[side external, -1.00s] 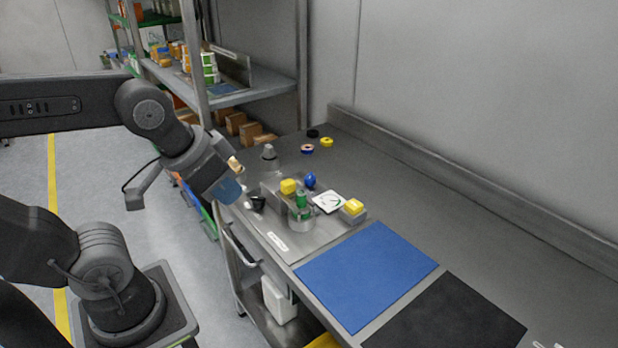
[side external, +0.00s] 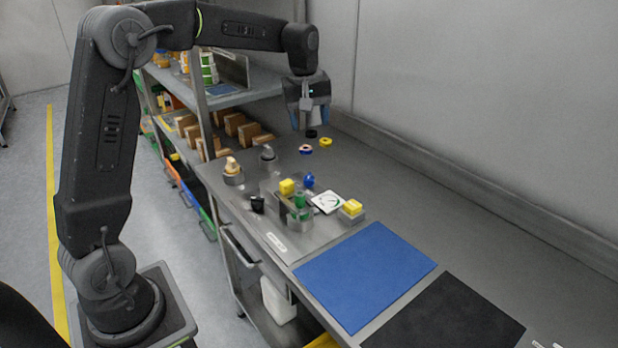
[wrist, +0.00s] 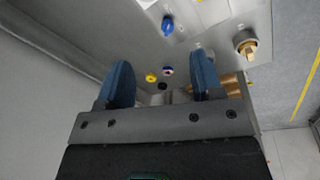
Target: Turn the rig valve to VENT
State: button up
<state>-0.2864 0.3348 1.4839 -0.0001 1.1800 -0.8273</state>
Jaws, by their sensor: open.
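The rig stands on a metal plate on the bench (side external: 420,220). It has a yellow knob (side external: 287,186), a blue knob (side external: 308,180), a green cylinder (side external: 300,201), a white dial (side external: 327,203), a yellow block (side external: 352,207) and a black part (side external: 257,204). I cannot tell which part is the valve, and no VENT label is readable. My gripper (side external: 308,118) is open and empty, raised over the back of the bench, beyond the rig and apart from it. The wrist view shows the blue knob (wrist: 167,25) ahead of the open fingers (wrist: 163,72).
A brass-coloured piece in a grey holder (side external: 232,170) and a grey cone (side external: 267,153) stand at the bench's left end. Yellow (side external: 326,142) and dark-and-white (side external: 305,150) rings lie near my gripper. Blue (side external: 366,272) and black (side external: 447,318) mats lie in front. Shelving (side external: 235,95) stands behind left.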

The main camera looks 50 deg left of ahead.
aim_at(309, 178)
jog(key=w+a+f+n+g, duration=0.2)
jog(key=w+a+f+n, duration=0.3)
jog(key=w+a+f, duration=0.35)
jog(key=f, duration=0.5)
jog(key=s+f, duration=0.1)
jog(key=f, duration=0.9)
jog(key=shift+s+a, duration=0.15)
jog(key=shift+s, duration=0.25)
jog(key=c, duration=0.9)
